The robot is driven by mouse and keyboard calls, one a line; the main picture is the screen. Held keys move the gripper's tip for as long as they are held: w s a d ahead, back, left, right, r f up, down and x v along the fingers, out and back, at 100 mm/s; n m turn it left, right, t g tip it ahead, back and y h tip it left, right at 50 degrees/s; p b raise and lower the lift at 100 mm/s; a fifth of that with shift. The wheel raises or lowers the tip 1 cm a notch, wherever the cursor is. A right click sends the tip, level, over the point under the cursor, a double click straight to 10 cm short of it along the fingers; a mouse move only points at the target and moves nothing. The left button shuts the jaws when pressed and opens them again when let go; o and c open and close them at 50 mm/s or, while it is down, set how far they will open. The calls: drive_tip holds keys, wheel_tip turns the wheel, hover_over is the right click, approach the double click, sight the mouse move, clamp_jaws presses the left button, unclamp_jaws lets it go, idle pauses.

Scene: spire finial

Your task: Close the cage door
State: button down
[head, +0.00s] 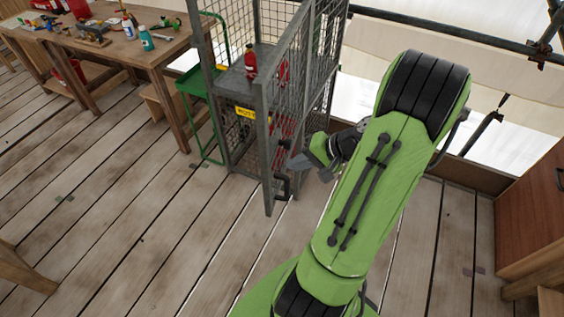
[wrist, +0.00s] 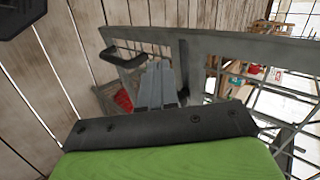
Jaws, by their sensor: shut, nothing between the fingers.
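The grey mesh cage (head: 232,140) stands at the back centre. Its door (head: 267,175), a grey frame with mesh, stands ajar, its free edge swung out toward me. A dark handle (head: 284,186) is low on the door; it also shows in the wrist view (wrist: 118,60). My gripper (head: 312,166) is shut and empty, just right of the door near the handle. In the wrist view, its closed fingers (wrist: 157,80) point at the door frame (wrist: 225,45), close to it; I cannot tell whether they touch.
A red bottle (head: 250,62) stands inside the cage, above a yellow sign (head: 246,113). A green trolley (head: 197,82) and a wooden workbench (head: 125,50) with tools are to the left. A brown cabinet (head: 535,205) is at right. The plank floor (head: 150,235) in front is clear.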

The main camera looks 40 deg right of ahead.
sight(271, 164)
drive_tip(key=shift+w+a, duration=0.5)
drive_tip(key=shift+w, duration=0.4)
drive_tip(key=shift+w+a, duration=0.45)
drive_tip(key=shift+w, duration=0.4)
